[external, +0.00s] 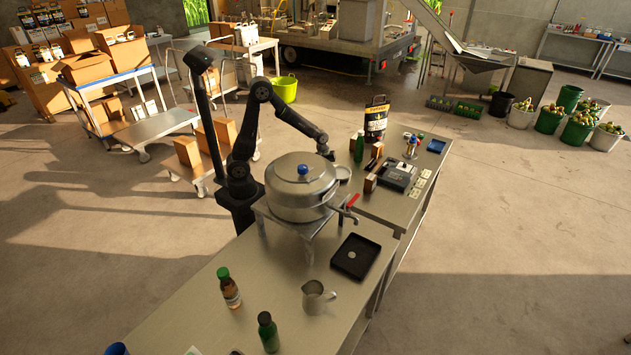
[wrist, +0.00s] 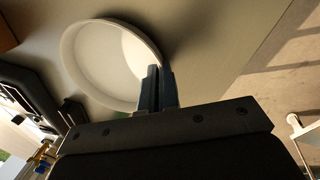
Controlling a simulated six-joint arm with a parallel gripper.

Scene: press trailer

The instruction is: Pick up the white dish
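The white dish (wrist: 88,62) is round and shallow with a raised rim. It fills the upper left of the wrist view. In the external view the dish (external: 343,173) shows small beside the steel pot, partly hidden. My gripper (wrist: 157,72) is at the dish's near right rim, its two fingers close together with the rim between them. In the external view my gripper (external: 328,156) reaches down behind the pot, just above the dish. I cannot tell whether the dish rests on the table or is slightly raised.
A large steel pot (external: 300,195) with a blue knob and red-handled tap stands on a stand close to my arm. A green bottle (external: 359,148), wooden blocks and a black device (external: 397,176) are right of the dish. A black tray (external: 355,257) lies in front.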

